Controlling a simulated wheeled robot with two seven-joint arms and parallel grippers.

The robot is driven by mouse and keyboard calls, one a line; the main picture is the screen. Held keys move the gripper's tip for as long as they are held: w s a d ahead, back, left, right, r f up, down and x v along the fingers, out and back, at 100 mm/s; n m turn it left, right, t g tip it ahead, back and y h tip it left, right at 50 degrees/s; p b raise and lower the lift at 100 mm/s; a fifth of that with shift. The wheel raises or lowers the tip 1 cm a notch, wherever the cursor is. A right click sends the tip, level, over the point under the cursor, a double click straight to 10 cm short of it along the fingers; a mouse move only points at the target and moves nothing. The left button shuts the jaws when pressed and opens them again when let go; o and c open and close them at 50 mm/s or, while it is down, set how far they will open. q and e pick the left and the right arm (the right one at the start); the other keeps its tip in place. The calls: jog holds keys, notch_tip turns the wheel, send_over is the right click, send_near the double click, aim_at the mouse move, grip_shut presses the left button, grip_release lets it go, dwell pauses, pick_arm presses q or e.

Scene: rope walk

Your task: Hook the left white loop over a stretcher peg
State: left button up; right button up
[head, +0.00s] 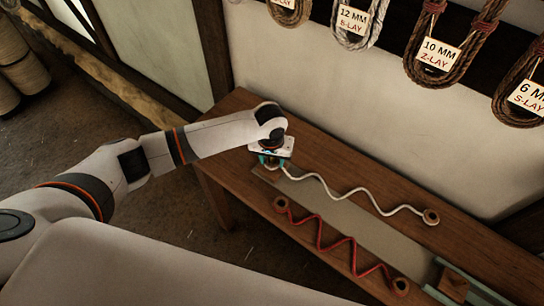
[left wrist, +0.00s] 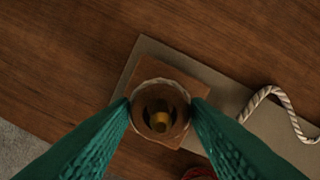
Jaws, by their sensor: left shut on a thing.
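My left gripper (head: 268,163) is at the left end of the white rope (head: 345,197), over the far left of the bench. In the left wrist view its teal fingers (left wrist: 160,108) are shut on the sides of the left white loop (left wrist: 187,101), a round ring. Through the ring's opening I see a brass-coloured stretcher peg (left wrist: 160,121) above a square wooden block (left wrist: 180,72). I cannot tell whether the ring is around the peg or still above it. The rope's right loop (head: 431,217) lies on the bench. My right gripper is not in view.
A red rope (head: 322,241) with a ring at each end lies along the near side of the grey strip (head: 375,235) on the wooden bench (head: 335,158). A wooden block (head: 453,284) stands at the strip's right end. Labelled rope coils (head: 437,55) hang on the wall behind.

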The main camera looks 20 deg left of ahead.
pick_arm(q)
jog(key=shift+f, duration=0.2)
jog(key=o, duration=1)
jog(key=shift+o, duration=0.2)
notch_tip(320, 180, up, 12)
jog(key=s, duration=0.1)
jog(key=shift+s+b, duration=0.2)
jog(key=shift+b, duration=0.15)
jog(key=shift+d, duration=0.1)
